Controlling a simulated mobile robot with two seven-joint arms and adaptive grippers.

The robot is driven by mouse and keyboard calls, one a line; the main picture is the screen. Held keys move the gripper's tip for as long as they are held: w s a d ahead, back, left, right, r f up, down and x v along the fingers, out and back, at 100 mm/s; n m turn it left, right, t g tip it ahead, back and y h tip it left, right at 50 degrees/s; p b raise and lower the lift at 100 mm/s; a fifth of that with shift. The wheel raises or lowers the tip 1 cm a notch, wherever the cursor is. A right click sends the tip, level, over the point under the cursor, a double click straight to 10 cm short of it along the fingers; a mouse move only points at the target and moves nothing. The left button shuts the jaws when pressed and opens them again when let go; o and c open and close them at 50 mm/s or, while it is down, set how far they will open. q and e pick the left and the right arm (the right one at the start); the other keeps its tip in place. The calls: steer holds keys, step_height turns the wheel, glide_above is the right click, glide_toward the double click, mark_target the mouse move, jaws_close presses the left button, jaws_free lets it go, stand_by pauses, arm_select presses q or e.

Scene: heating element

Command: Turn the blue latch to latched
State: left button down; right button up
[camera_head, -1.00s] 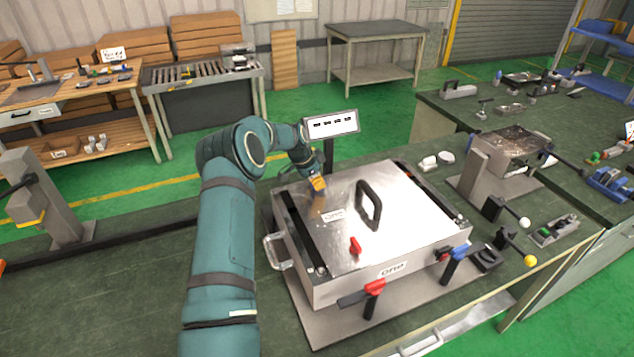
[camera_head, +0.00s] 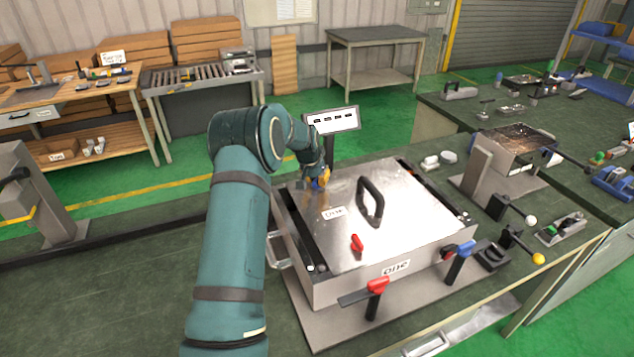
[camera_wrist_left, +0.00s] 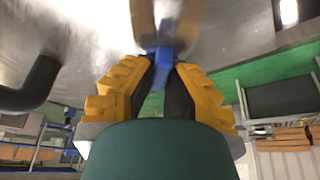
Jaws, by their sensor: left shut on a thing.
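A metal box with a lid (camera_head: 330,235) sits on the bench, with a black arched handle (camera_head: 369,201) and a small red latch (camera_head: 357,242) on top. My left gripper (camera_head: 319,180) is at the lid's far left edge. The blue latch (camera_wrist_left: 160,54) shows in the left wrist view, between the yellow fingers of the left gripper (camera_wrist_left: 162,68), which is shut on it. In the head view the latch is mostly hidden by the gripper, so its exact angle is hard to tell. My right gripper is not in view.
A red-handled clamp (camera_head: 377,287) and a blue-handled clamp (camera_head: 459,250) stand along the box's front side. A small display panel (camera_head: 331,120) stands just behind the gripper. Levers with white and yellow knobs (camera_head: 538,258) are to the right.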

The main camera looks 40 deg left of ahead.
arm_select(q)
steer(key=n+y, duration=0.1)
steer(key=n, duration=0.1)
steer(key=n+g, duration=0.1)
steer(key=n, duration=0.2)
steer(key=shift+d+f+n+y, duration=0.1)
steer(key=shift+n+y, duration=0.2)
steer(key=shift+y, duration=0.1)
steer(key=shift+n+g+y, duration=0.6)
steer(key=shift+n+g, duration=0.1)
steer(key=shift+n, duration=1.5)
steer(key=c, duration=1)
jaws_free()
